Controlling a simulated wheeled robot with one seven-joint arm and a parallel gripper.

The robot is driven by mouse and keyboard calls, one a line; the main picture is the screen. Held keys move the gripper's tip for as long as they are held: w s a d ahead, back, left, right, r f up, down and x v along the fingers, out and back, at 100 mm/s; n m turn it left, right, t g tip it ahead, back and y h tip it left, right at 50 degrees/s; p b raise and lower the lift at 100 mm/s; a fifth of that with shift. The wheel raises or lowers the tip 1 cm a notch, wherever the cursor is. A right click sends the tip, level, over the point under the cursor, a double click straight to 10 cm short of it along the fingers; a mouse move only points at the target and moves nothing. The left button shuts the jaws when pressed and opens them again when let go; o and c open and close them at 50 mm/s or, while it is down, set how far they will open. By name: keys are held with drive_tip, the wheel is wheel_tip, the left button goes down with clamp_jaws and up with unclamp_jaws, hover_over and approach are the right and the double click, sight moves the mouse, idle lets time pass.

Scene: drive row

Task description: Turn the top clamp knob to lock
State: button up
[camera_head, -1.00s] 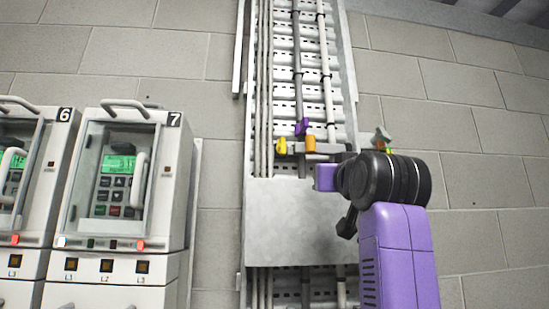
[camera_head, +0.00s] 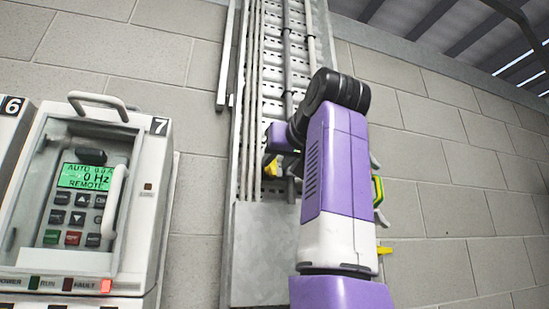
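A yellow knob (camera_head: 272,166) shows at the cable tray (camera_head: 262,265), just left of my purple arm and partly covered by it. I cannot tell from this view whether it is the top clamp knob or how far it is turned. My arm stands in front of the tray and hides the clamp area to the right of the yellow knob.
Drive cabinet 7 (camera_head: 150,205), with a green display and a red light, stands left of the tray. A green and yellow piece (camera_head: 378,190) and a small yellow piece (camera_head: 385,250) show right of my arm. Bare block wall (camera_head: 450,200) lies beyond.

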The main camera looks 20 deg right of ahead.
drive_tip(key=shift+w, duration=0.85)
clamp_jaws()
